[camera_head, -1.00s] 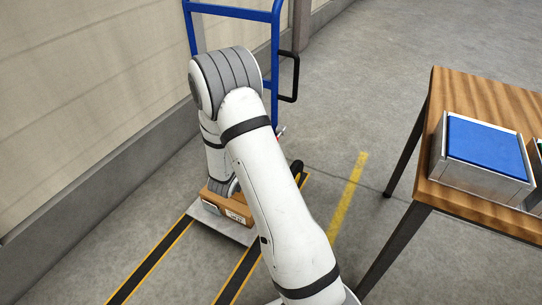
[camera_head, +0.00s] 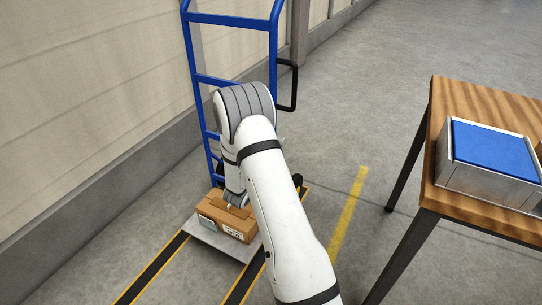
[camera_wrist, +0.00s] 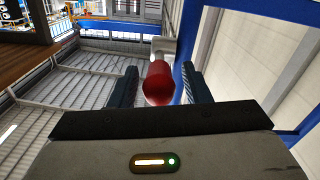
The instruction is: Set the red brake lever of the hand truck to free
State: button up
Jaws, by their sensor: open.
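The blue hand truck (camera_head: 236,21) stands by the wall with its grey toe plate (camera_head: 213,237) on the floor. In the wrist view, the red brake lever's rounded end (camera_wrist: 158,84) points toward the camera, on a pale metal shaft (camera_wrist: 163,46). My gripper (camera_wrist: 159,70) is open, with one dark finger on each side of the red end. Gaps show on both sides, so the fingers look apart from it. In the head view my arm hides the lever and my gripper. The lever's setting cannot be told.
A cardboard box (camera_head: 228,216) rests on the toe plate. A wooden table (camera_head: 478,226) with a blue-topped metal box (camera_head: 493,150) stands at the right. The wall (camera_head: 85,100) runs close along the left. Floor between truck and table is clear.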

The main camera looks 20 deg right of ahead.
grip_shut()
dwell(0.4)
jog(key=shift+d, duration=0.1)
